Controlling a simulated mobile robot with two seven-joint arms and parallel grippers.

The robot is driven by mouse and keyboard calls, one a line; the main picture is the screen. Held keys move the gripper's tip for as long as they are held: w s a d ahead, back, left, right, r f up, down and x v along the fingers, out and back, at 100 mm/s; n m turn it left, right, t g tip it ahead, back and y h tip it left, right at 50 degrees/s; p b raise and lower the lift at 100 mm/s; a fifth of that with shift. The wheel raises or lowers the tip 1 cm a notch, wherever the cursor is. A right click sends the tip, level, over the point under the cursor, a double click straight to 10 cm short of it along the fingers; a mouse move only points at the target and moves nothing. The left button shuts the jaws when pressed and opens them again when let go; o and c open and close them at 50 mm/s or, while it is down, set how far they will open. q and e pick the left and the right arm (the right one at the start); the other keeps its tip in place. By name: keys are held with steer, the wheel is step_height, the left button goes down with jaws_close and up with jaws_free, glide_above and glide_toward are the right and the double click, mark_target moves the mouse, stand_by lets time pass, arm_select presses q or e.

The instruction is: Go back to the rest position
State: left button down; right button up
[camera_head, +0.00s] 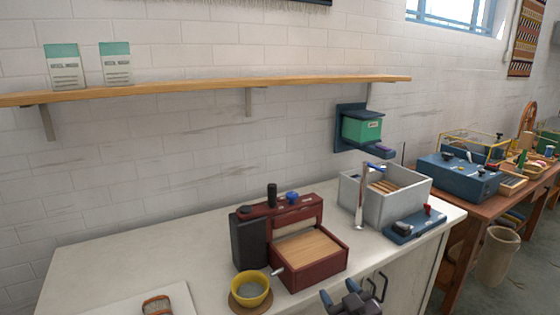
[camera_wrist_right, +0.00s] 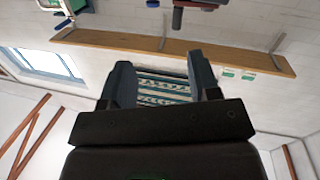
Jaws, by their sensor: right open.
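My right gripper (camera_head: 352,292) shows at the bottom of the head view, in front of the white counter's front edge and to the right of the yellow bowl. In the right wrist view the two dark fingers of the right gripper (camera_wrist_right: 161,76) stand apart with nothing held between them. A blue and white striped woven hanging (camera_wrist_right: 160,92) shows far behind the gap. My left gripper is in neither view.
The white counter (camera_head: 130,250) holds a dark red wooden machine (camera_head: 308,270), a yellow bowl (camera_head: 250,290), a grey crate (camera_head: 412,200) and a blue device (camera_head: 414,224). A shelf (camera_head: 200,88) runs above. The counter's left part is mostly clear.

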steer(key=s+d+f+m+g+h, duration=0.2)
steer(key=s+d+f, duration=0.5)
steer(key=s+f, duration=0.3)
steer(key=s+d+f+m+g+h, duration=0.2)
steer(key=s+d+f, duration=0.6)
steer(key=s, duration=0.8)
step_height(320, 180, down, 3)
steer(key=shift+r+m+g+h, duration=0.15)
steer(key=shift+m+g+h, duration=0.25)
steer(key=shift+g+h, duration=0.3)
steer(key=shift+w+a, duration=0.1)
